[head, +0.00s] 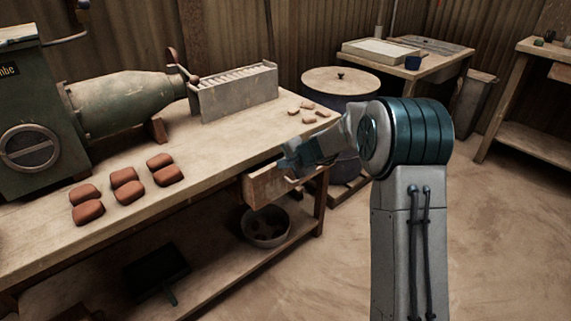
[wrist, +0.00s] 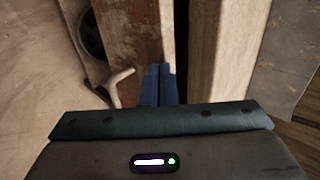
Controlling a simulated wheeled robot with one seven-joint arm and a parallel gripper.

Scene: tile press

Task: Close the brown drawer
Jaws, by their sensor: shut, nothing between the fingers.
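The brown drawer (head: 267,187) is under the right end of the long workbench and sticks out from below its top. Its wooden front (wrist: 135,38) fills the upper middle of the wrist view, with a pale curved handle (wrist: 118,84) to the left of my fingers. My gripper (wrist: 160,72) is shut and empty, its fingertips at the wooden front; whether they touch it I cannot tell. In the head view my gripper (head: 290,162) is at the drawer, and my wrist hides part of the drawer.
The workbench top (head: 220,140) holds several red-brown clay blocks (head: 124,174), a green machine (head: 125,105) and a grey slotted box (head: 235,92). A round bowl (head: 267,227) stands on the lower shelf below the drawer. A lidded drum (head: 340,82) stands behind. The floor at right is clear.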

